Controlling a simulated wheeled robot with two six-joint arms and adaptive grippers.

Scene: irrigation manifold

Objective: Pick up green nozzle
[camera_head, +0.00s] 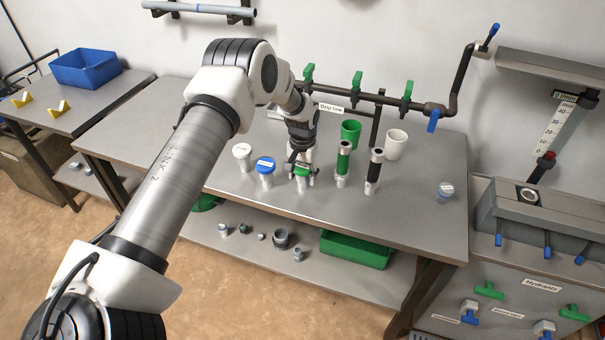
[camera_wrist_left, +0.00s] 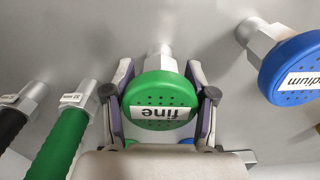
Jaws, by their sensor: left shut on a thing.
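The green nozzle (camera_wrist_left: 158,97) has a round perforated face labelled "fine" and a pale metal stem. In the head view the green nozzle (camera_head: 302,171) is upright at the front part of the workbench, partly hidden by my gripper. My left gripper (camera_head: 302,163) comes down over it from above. In the wrist view the two fingers of my left gripper (camera_wrist_left: 160,93) are shut on the nozzle head, one on each side. I cannot tell whether its stem touches the bench top. My right gripper is out of view.
A blue nozzle (camera_head: 265,164) labelled "medium" and a white nozzle (camera_head: 242,152) stand left of it. A green-sleeved tube (camera_head: 343,162) and a black-sleeved tube (camera_head: 374,172) stand to the right. Behind are a green cup (camera_head: 350,131), a white cup (camera_head: 396,145) and the valve pipe (camera_head: 385,99).

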